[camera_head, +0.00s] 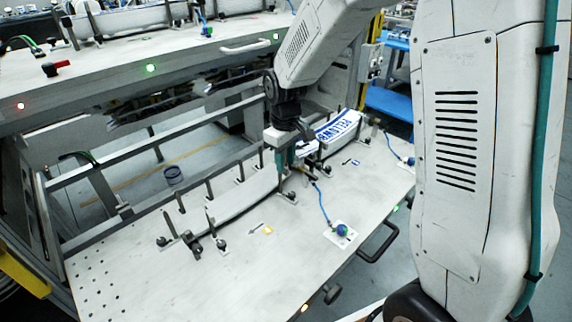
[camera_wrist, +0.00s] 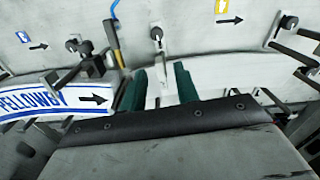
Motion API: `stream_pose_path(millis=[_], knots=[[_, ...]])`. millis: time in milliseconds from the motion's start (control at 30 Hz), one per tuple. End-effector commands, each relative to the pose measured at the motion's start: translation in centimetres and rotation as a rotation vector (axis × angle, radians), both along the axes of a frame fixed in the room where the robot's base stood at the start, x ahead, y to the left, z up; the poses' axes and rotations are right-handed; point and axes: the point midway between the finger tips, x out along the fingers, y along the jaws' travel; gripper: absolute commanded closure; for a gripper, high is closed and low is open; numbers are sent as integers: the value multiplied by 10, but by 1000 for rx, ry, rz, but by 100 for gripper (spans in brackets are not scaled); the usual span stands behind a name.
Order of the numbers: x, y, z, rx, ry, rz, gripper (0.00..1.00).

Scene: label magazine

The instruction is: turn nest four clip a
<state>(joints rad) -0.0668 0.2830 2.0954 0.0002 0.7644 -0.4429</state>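My gripper (camera_head: 287,152) hangs over the curved nests on the lower shelf. In the wrist view its two green fingers (camera_wrist: 160,84) stand apart with a visible gap between them. A clip with a dark round knob (camera_wrist: 157,34) lies beyond that gap, and I see no contact with it. Other dark clips (camera_wrist: 92,66) stand at the left, by a white label with blue lettering (camera_wrist: 45,103). The label also shows in the head view (camera_head: 338,126), curved in its nest just right of my gripper. Nest numbers and clip letters cannot be read; my gripper hides some clips.
An empty curved nest (camera_head: 240,196) with upright posts lies left of my gripper. A blue-green knob on a cable (camera_head: 342,230) sits on the white shelf (camera_head: 200,285). The upper shelf (camera_head: 130,75) overhangs behind. The shelf's front left is clear.

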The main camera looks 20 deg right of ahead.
Motion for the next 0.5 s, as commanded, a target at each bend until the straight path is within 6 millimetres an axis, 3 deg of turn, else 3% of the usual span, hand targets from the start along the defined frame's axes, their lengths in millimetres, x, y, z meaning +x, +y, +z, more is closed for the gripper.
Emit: stream_pose_path(millis=[200,467,500], knots=[[0,0,-20,0,0,0,69],[0,0,-21,0,-1,-1,69],[0,0,-21,0,-1,-1,75]])
